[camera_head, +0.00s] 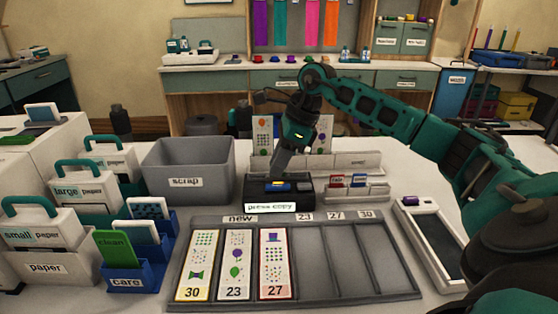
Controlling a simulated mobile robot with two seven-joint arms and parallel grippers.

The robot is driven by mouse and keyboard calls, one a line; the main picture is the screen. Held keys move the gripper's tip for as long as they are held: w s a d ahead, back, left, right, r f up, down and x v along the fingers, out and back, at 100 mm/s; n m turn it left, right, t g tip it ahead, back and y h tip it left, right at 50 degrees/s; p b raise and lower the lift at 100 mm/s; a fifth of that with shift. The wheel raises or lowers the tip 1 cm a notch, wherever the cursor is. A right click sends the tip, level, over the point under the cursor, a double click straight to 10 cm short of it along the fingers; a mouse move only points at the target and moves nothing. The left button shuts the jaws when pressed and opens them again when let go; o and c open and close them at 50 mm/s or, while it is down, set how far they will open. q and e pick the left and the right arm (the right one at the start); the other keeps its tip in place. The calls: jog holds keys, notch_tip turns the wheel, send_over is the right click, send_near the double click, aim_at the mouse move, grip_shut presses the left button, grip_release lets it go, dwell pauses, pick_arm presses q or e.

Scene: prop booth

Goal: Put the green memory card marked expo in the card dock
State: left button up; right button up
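My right gripper (284,160) reaches in from the right and points down over the black box (280,195) labelled "press copy". Its grey fingers look close together, but the gap between them is too small to judge. A blue and a yellow patch show on top of the box. I cannot make out whether a card is between the fingers or in a slot below them. A small white rack (352,193) right of the box holds a red card (337,181) and a blue card (359,181). No green card marked expo can be made out. My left gripper is out of view.
A grey scrap bin (188,172) stands left of the box. A grey tray (392,268) in front holds printed strips marked 30, 23 and 27; its right compartments are empty. A blue care holder (138,272) with a green "clean" card (114,249) stands at left. A white-framed tablet (434,243) lies right.

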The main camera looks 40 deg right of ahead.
jog(key=o, duration=0.3)
pick_arm(q)
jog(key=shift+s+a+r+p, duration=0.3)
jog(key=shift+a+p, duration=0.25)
jog(key=shift+p, duration=0.5)
pick_arm(e)
jog(key=v, duration=1.3)
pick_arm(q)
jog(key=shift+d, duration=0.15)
pick_arm(e)
jog(key=shift+w+a, duration=0.1)
